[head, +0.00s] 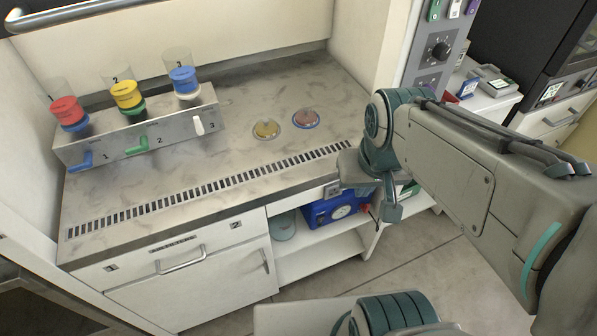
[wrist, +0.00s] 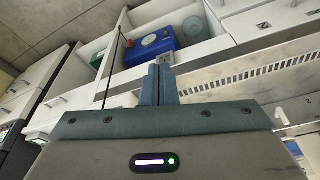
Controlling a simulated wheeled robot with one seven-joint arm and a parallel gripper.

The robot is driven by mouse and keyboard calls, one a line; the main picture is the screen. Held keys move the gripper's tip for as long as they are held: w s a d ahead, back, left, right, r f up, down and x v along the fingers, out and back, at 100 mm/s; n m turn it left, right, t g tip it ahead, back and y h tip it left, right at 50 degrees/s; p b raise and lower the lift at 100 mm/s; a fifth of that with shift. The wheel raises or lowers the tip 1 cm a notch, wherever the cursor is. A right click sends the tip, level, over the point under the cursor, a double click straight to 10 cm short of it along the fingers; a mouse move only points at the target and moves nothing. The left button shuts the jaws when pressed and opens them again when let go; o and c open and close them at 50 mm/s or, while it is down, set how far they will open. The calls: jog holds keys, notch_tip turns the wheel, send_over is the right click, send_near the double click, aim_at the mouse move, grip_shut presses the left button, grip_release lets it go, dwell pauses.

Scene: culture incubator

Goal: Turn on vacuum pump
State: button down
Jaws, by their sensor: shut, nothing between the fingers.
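The vacuum pump is a blue box (head: 322,213) with a round pale gauge on its front. It sits on the open shelf under the bench, and my arm partly covers its right side in the head view. The blue box also shows in the wrist view (wrist: 140,52), beyond my fingers, with a red part near its top. My gripper (wrist: 159,68) is shut and empty, its two fingers together. A small grey plate (head: 333,189) on the bench's front edge is close to the fingertips; I cannot tell whether they touch it.
The steel bench (head: 235,115) carries a rack (head: 140,138) with red, yellow and blue capped containers and coloured levers. Two dishes (head: 266,129) lie farther right. A round greenish container (head: 283,226) stands left of the pump. A control panel (head: 436,45) is at upper right.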

jog(key=shift+d, duration=0.1)
jog(key=w+f+m+b, duration=0.4)
jog(key=f+b, duration=0.5)
jog(key=f, duration=0.4)
jog(key=w+d+f+m+t+y+b, duration=0.1)
jog(key=w+f+m+b, duration=0.4)
jog(key=f+b, duration=0.5)
jog(key=w+d+f+m+t+b, duration=0.1)
jog(key=w+f+m+b, duration=0.3)
jog(key=f+b, duration=0.5)
notch_tip(320, 180, down, 8)
jog(key=shift+w+f+m+y, duration=0.2)
jog(key=shift+m+y, duration=0.1)
jog(key=shift+m, duration=0.3)
